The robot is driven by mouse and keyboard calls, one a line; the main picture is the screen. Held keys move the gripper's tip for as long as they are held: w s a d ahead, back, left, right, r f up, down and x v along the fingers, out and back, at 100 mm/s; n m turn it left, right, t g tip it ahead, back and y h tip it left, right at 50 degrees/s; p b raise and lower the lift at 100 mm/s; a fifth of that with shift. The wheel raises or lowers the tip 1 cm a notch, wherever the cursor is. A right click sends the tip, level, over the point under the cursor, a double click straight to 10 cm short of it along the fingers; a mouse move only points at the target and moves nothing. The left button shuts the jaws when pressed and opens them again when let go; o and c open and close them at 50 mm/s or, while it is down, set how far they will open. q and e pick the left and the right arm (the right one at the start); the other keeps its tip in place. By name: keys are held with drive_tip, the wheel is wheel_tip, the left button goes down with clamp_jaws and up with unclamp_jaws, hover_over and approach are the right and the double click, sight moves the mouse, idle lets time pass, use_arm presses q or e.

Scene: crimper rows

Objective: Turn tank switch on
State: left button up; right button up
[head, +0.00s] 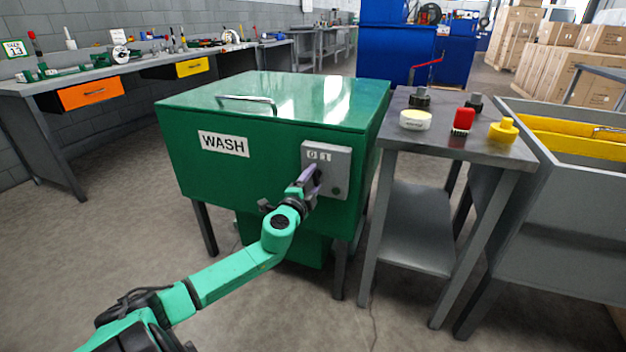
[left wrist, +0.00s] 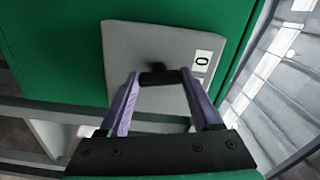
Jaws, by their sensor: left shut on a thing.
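The green tank (head: 240,105) has a lid with a handle and a white WASH label. A grey switch plate (head: 341,165) on its front right carries the marks 0 and 1. The plate and the 0 mark also show in the left wrist view (left wrist: 124,50). My left gripper (head: 312,175) is at the plate, its purple fingers shut on the black switch knob (left wrist: 158,77). The gripper largely hides the knob in the head view, and I cannot tell which mark it points to. My right gripper is not in view.
A grey side table (head: 405,150) with yellow, red, white and black items stands close right of the tank. A grey bin (head: 570,225) holding yellow things is further right. A workbench (head: 60,83) runs along the left wall. The floor in front is clear.

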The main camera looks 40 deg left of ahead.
use_arm(q)
drive_tip(key=m, duration=0.3)
drive_tip(key=shift+p, duration=0.35)
drive_tip(key=shift+m, duration=0.4)
drive_tip(key=m+p, duration=0.1)
drive_tip(key=m, duration=0.3)
drive_tip(key=shift+m, duration=0.3)
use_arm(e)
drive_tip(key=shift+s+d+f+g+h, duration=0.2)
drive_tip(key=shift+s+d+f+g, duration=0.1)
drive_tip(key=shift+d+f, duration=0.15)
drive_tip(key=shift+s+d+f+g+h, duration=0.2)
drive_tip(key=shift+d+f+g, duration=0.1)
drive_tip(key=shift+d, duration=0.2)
use_arm(q)
drive_tip(key=shift+f, duration=0.1)
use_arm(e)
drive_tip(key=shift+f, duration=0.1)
use_arm(q)
drive_tip(key=o, duration=1.4)
